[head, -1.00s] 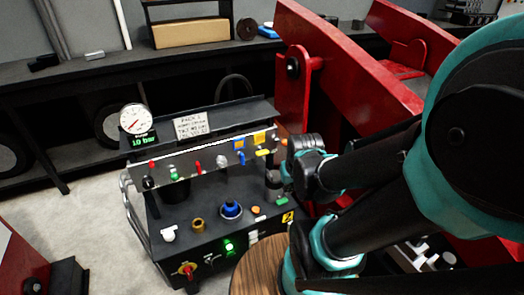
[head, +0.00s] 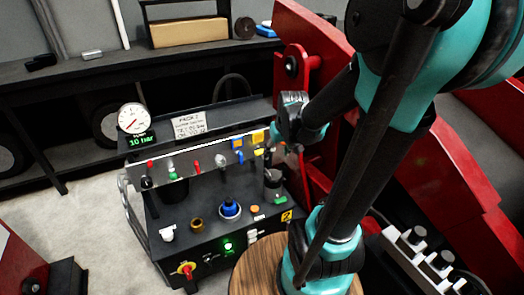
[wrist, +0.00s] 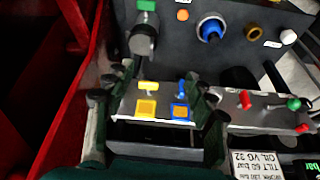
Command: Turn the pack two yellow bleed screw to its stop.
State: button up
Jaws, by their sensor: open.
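A dark cylinder (wrist: 143,40) and a blue knob (wrist: 211,29) stand beyond the strip. Red and green valve handles (wrist: 245,99) lie to the right. A red frame (head: 300,80) rises close behind my arm. A gauge (head: 133,118) stands at the left.

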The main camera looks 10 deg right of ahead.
jog(key=shift+o, duration=1.3)
jog(key=w+r+n, duration=0.1)
jog(key=w+r, duration=0.1)
jog(key=w, duration=1.1)
jog(key=shift+r+n+y, duration=0.25)
jog(key=shift+n+y, duration=0.05)
send_near(261, 151)
jog(key=x, duration=0.8)
jog(key=shift+s, duration=0.1)
jog(key=shift+c, duration=0.4)
jog(key=c, duration=1.1)
jog(key=shift+o, duration=0.2)
